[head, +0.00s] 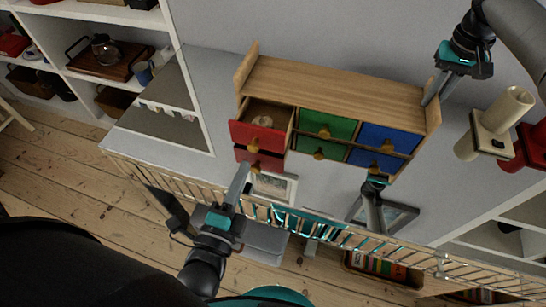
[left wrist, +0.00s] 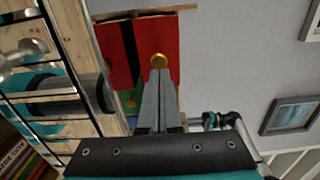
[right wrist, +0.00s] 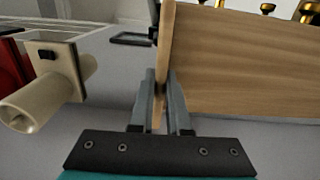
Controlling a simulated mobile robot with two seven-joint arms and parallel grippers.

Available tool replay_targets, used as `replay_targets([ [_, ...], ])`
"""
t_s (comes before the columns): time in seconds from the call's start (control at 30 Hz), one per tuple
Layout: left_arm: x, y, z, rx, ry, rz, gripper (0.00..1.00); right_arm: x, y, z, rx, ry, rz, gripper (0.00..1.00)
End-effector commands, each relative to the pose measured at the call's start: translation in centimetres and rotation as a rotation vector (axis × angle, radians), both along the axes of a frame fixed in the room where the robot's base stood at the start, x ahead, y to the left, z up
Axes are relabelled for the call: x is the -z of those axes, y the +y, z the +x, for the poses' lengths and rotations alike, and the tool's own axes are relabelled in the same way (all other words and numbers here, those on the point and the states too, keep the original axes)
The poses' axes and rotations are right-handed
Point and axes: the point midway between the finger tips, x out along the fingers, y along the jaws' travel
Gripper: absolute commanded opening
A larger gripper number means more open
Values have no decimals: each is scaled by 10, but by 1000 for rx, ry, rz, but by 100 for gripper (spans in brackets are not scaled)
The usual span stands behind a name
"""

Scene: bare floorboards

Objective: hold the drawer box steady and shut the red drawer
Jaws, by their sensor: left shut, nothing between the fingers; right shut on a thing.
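The wooden drawer box (head: 340,85) has red, green and blue drawers with gold knobs. The upper red drawer (head: 241,131) is pulled out, with a pale round thing inside. The lower red drawer (head: 243,155) is below it. My left gripper (head: 245,164) is shut and empty in front of the red drawers. In the left wrist view its fingertips (left wrist: 159,72) are at a gold knob (left wrist: 159,61) on a red front (left wrist: 165,38); I cannot tell if they touch. My right gripper (head: 432,98) is shut on the box's right side panel (right wrist: 166,45).
A rail with thin bars (head: 160,170) runs below the box. A cream cylindrical thing (head: 494,122) and a red one (head: 526,148) are right of the box. White shelves (head: 185,85) stand at left. The grey area between shelves and box is clear.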

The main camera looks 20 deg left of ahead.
Motion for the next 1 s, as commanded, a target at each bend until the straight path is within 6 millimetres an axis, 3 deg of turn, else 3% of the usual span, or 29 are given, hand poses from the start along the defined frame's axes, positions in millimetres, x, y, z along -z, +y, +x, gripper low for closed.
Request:
replay_targets([
  [0.1, 0, 0, 17, 1, -2, 0, 0, 1, -1, -1, 0, 4, -2, 0],
  [0.3, 1, 1, 31, 1, 1, 0, 0, 1, -1, -1, 0, 4, -2, 0],
  [0.77, 1, 1, 35, 0, 1, 0, 0, 1, -1, -1, 0, 4, -2, 0],
  [1.0, 0, 2, 67, 0, -4, 0, 0, 1, 0, -1, 0, 4, -2, 0],
])
